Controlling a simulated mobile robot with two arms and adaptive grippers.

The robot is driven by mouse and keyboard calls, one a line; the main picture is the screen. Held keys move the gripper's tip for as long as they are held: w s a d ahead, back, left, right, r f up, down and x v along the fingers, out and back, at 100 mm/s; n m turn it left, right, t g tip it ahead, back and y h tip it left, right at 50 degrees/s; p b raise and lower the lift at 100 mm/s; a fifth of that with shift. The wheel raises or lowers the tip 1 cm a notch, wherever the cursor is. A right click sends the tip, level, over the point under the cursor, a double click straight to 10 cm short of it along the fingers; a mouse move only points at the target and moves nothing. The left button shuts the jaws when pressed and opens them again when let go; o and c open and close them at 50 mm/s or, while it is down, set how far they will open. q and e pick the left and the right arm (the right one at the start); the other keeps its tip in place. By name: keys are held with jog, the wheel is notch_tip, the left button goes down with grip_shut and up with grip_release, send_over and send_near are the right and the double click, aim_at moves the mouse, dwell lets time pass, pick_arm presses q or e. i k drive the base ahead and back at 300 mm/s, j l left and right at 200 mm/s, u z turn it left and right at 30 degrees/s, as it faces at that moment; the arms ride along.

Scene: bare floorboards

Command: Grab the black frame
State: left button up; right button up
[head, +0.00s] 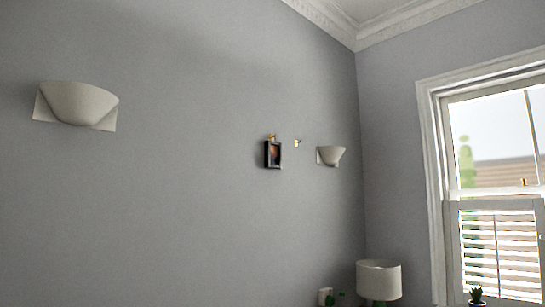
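The black frame (273,154) is small and holds a dark picture with some orange in it. It hangs upright on the grey wall, right of the middle of the head view, just below a small gold-coloured hook. Neither of my grippers shows in the head view, and nothing is touching the frame.
A second gold hook (297,143) is bare. White wall lamps (78,103) (331,155) flank the frame. A table lamp (379,280), small green objects (341,299) and a potted plant (476,296) stand low at right, near a window (496,205). The floor is out of view.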

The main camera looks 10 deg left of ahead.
aim_at(274, 150)
jog(key=i+l+z, duration=0.3)
jog(key=i, duration=0.4)
jog(key=i+l+z, duration=0.3)
jog(key=i, duration=0.4)
jog(key=i+z, duration=0.35)
jog(key=i, duration=0.35)
jog(key=i+l+u, duration=0.1)
jog(key=i+u, duration=0.35)
jog(key=i+l+u, duration=0.85)
jog(key=i, duration=0.15)
